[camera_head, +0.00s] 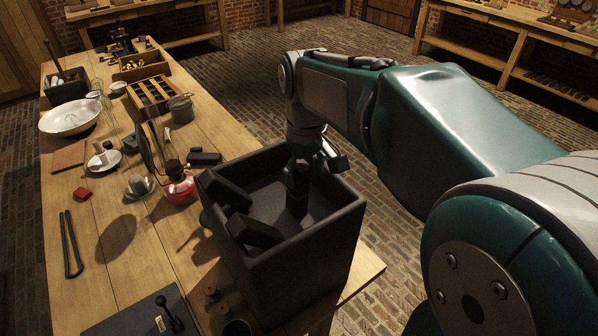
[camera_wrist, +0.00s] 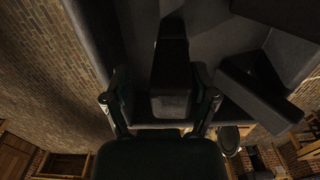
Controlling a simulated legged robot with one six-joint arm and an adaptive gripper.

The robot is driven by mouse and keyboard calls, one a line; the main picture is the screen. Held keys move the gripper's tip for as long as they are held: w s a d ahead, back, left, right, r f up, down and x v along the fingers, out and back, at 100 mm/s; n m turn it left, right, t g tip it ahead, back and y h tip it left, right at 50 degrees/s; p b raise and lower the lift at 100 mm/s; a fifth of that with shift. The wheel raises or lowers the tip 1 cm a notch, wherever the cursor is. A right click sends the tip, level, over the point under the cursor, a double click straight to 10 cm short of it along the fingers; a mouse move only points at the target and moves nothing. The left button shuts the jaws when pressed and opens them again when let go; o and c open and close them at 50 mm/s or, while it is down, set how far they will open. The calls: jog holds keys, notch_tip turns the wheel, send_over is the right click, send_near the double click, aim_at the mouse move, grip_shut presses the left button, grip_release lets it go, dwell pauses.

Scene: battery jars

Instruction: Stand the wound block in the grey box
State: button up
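The grey box (camera_head: 335,222) is a dark, open-topped box at the table's near right corner. My gripper (camera_head: 298,168) points down inside it, over the right part of its floor. A dark upright block (camera_head: 297,200) stands below the gripper, and I take it for the wound block; its windings cannot be made out. In the wrist view this block (camera_wrist: 171,80) is between my two fingers (camera_wrist: 162,100). The fingers are spread, with a visible gap at the left side of the block. Shadow hides the block's foot and any contact.
Other dark blocks lean in the box's left side (camera_head: 228,197) and near its front (camera_head: 254,232). Black tongs (camera_head: 70,245), a white basin (camera_head: 70,118) and a wooden tray (camera_head: 152,95) are on the table (camera_head: 110,280).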

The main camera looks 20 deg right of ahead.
jog(key=shift+d, duration=0.15)
jog(key=shift+a+r, duration=0.15)
jog(key=shift+a, duration=0.4)
jog(key=r, duration=1.1)
jog(key=shift+d+r, duration=0.15)
jog(key=shift+d, duration=0.05)
jog(key=shift+a+r, duration=0.35)
jog(key=shift+d, duration=0.25)
